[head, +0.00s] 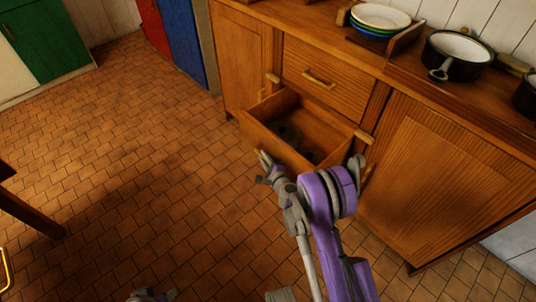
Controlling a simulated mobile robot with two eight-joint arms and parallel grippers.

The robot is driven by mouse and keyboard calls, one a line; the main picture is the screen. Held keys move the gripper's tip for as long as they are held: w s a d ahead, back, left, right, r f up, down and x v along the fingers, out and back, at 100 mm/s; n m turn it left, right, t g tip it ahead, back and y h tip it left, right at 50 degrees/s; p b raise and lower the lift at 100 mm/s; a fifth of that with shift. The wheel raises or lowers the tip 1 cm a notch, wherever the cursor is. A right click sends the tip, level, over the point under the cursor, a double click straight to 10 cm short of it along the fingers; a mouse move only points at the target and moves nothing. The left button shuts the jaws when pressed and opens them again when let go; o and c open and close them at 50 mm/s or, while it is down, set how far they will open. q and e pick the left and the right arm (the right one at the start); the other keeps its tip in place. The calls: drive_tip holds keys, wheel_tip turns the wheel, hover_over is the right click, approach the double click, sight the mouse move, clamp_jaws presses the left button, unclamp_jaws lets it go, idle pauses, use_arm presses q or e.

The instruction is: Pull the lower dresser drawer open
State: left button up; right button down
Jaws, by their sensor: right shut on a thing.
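The wooden dresser (245,50) stands at the upper right of the head view. Its lower drawer (262,134) is pulled well out, and dark round things (289,133) lie inside it. The upper drawer (335,79) is closed, with its handle (319,79) showing. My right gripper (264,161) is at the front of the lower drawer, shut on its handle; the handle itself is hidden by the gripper. What looks like part of my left gripper (151,296) shows at the bottom edge, too cut off to judge its jaws.
Stacked plates (380,17) in a wooden rack and a dark pot (458,56) stand on the dresser top. The dresser's right door (425,165) is closed. A table leg (35,214) is at the left. The tiled floor (140,150) between is clear.

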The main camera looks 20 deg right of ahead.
drive_tip(key=shift+s+a, duration=0.1)
drive_tip(key=shift+a, duration=0.2)
drive_tip(key=c, duration=0.8)
unclamp_jaws()
drive_tip(key=shift+c, duration=0.2)
drive_tip(key=v, duration=1)
drive_tip(key=shift+s, duration=0.35)
drive_tip(key=shift+r, duration=0.1)
